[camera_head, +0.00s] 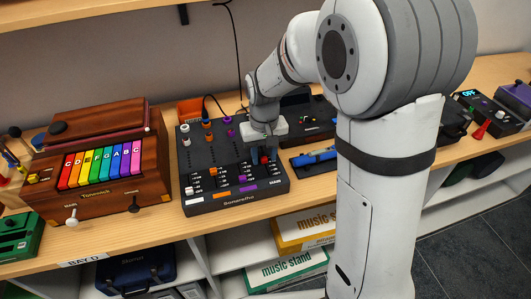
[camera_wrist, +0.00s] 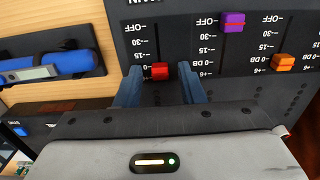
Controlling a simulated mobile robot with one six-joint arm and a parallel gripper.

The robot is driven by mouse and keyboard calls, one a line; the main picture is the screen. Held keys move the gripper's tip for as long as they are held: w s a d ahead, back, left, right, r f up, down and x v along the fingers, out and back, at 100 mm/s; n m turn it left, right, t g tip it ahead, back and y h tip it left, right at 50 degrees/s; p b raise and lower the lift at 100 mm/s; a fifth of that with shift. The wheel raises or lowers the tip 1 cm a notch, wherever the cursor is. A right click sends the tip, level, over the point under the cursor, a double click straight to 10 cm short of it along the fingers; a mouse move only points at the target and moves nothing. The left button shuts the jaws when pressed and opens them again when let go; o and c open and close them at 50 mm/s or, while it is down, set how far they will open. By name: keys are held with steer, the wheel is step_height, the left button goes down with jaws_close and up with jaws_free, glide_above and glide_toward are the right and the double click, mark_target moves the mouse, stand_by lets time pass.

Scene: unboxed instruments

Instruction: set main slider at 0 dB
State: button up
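The main slider has a red cap (camera_wrist: 160,71) on the black mixer (camera_wrist: 225,55). In the wrist view the cap sits near the 0 dB mark, between the 0 and +6 labels as seen from here; its exact setting is hard to tell. My gripper (camera_wrist: 162,90) is open, with one blue finger on each side of the cap and a visible gap on both sides. In the head view my gripper (camera_head: 265,146) is over the right part of the mixer (camera_head: 238,206), with the red cap (camera_head: 264,159) just below it.
A purple slider cap (camera_wrist: 233,21) and an orange one (camera_wrist: 283,62) are on neighbouring channels. A blue instrument (camera_head: 313,157) lies in a tray beside the mixer. A wooden instrument with coloured keys (camera_head: 100,163) stands on the left. My arm hides part of the bench.

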mark_target(264, 158)
step_height(264, 158, up, 8)
steer(key=shift+f, duration=0.1)
stand_by(0.6)
steer(key=s+d+t, duration=0.1)
steer(key=s+d, duration=0.2)
steer(key=s, duration=0.3)
steer(key=s+d+m+t, duration=0.1)
steer(key=s+d, duration=0.3)
steer(key=s, duration=0.2)
steer(key=s+d+r+m, duration=0.1)
steer(key=s+d, duration=0.2)
steer(key=s, duration=0.3)
steer(key=shift+s+d+r+t, duration=0.1)
steer(key=shift+d+t, duration=0.2)
steer(key=shift+t, duration=0.1)
stand_by(2.0)
